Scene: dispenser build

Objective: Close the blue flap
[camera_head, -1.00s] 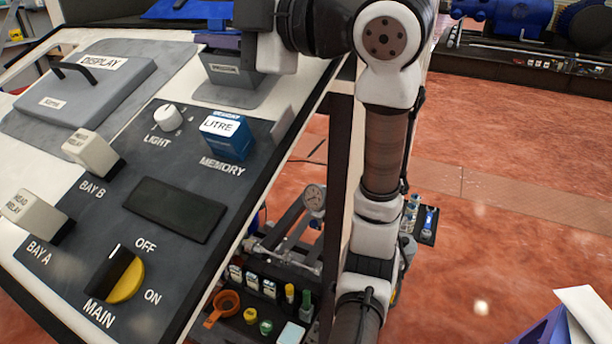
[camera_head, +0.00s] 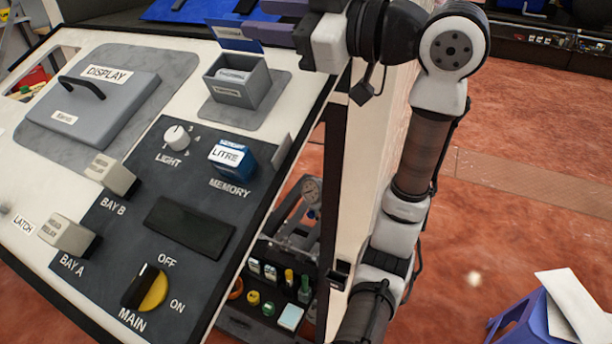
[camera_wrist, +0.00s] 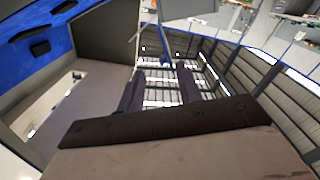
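The blue flap (camera_head: 233,33) stands raised at the back edge of a small grey box (camera_head: 240,88) on the sloped panel. The box is open at the top, and a light-coloured piece (camera_head: 235,75) shows inside it. My gripper (camera_head: 258,18) is at the flap's right edge, its dark purple fingers pointing left. The lower fingertip overlaps the flap in the picture; I cannot tell whether it touches. In the wrist view the two fingers (camera_wrist: 160,88) stand apart with nothing between them. A blue surface (camera_wrist: 35,35) lies at upper left there; I cannot tell what it is.
A grey DISPLAY cover (camera_head: 95,100) with a black handle lies left of the box. The LIGHT knob (camera_head: 177,136), blue LITRE block (camera_head: 232,158), BAY relays and MAIN switch (camera_head: 146,288) stand on the panel below. A blue stool (camera_head: 525,315) stands at lower right.

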